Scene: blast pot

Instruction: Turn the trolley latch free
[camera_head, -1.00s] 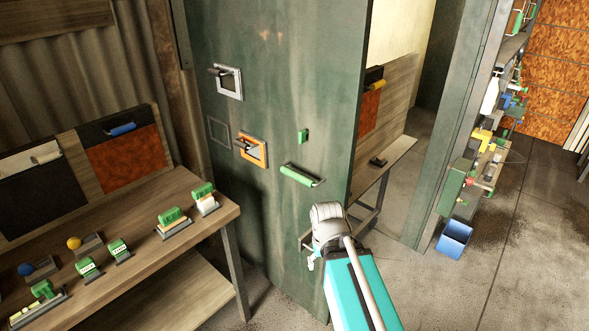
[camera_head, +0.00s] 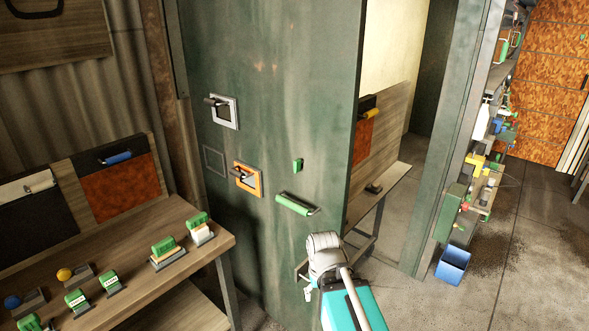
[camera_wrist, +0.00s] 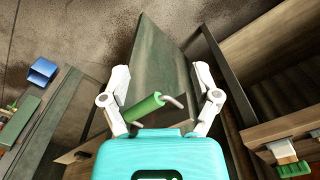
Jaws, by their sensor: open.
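A green door panel (camera_head: 275,105) carries two recessed latches, one in a silver frame (camera_head: 223,112) and one in an orange frame (camera_head: 246,181). I cannot tell from the pictures which one is the trolley latch. A green bar handle (camera_head: 296,204) is lower right on the panel, below a small green block (camera_head: 297,165). In the wrist view, my gripper (camera_wrist: 162,74) has its two white fingers spread wide. The green handle (camera_wrist: 143,108) shows between them, with nothing gripped. In the head view my arm mostly hides the gripper, below the handle.
A wooden bench (camera_head: 145,285) with several green-topped items stands at the left. A shelf bench (camera_head: 394,178) lies behind the panel's right edge. A blue bin (camera_head: 453,265) stands on the floor at right, beside a loaded rack (camera_head: 480,165). Open floor (camera_head: 530,260) lies further right.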

